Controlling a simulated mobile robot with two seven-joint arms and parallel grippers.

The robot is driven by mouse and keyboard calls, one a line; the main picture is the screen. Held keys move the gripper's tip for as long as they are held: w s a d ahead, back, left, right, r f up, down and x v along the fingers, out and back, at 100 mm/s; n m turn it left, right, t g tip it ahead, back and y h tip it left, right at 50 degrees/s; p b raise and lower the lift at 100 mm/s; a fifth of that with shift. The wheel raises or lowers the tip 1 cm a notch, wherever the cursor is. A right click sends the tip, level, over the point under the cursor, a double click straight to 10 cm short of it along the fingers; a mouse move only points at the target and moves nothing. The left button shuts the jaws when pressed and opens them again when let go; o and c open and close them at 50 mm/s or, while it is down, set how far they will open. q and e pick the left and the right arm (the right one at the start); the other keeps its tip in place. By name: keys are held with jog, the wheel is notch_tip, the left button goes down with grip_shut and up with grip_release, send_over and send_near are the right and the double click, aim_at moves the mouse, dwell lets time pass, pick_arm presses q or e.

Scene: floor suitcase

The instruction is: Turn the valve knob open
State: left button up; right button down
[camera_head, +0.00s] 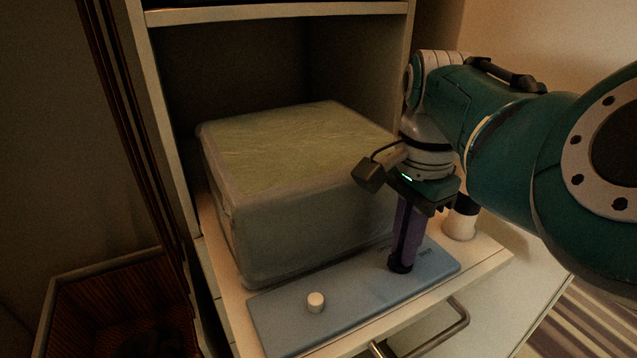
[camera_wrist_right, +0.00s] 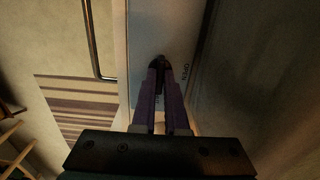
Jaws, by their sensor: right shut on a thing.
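A flat blue-grey board (camera_head: 350,305) lies on the front of a pale shelf and bears a small dark valve knob at its right part. My right gripper (camera_head: 400,264) points down with its purple fingers shut on the knob, which they mostly hide. In the right wrist view the fingertips (camera_wrist_right: 161,66) close around the dark knob (camera_wrist_right: 160,58). Small dark lettering is printed on the board beside it. The knob's exact turn angle cannot be told. My left gripper is not in view.
A white round peg (camera_head: 316,302) stands on the board's left part. A large, film-covered box (camera_head: 235,235) sits close behind the board. A metal handle (camera_head: 445,330) juts out below the shelf edge.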

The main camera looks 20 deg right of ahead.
jog(key=n+p, duration=0.3)
jog(key=shift+r, duration=0.2)
jog(key=n+p, duration=0.1)
jog(key=n, duration=0.3)
jog(key=shift+f+n+p, duration=0.1)
jog(key=shift+n+p, duration=0.3)
jog(key=n+p, duration=0.1)
jog(key=n, duration=0.4)
jog(key=shift+f, duration=0.1)
jog(key=shift+n, duration=2)
jog(key=c, duration=0.9)
grip_release()
jog(key=shift+c, duration=0.2)
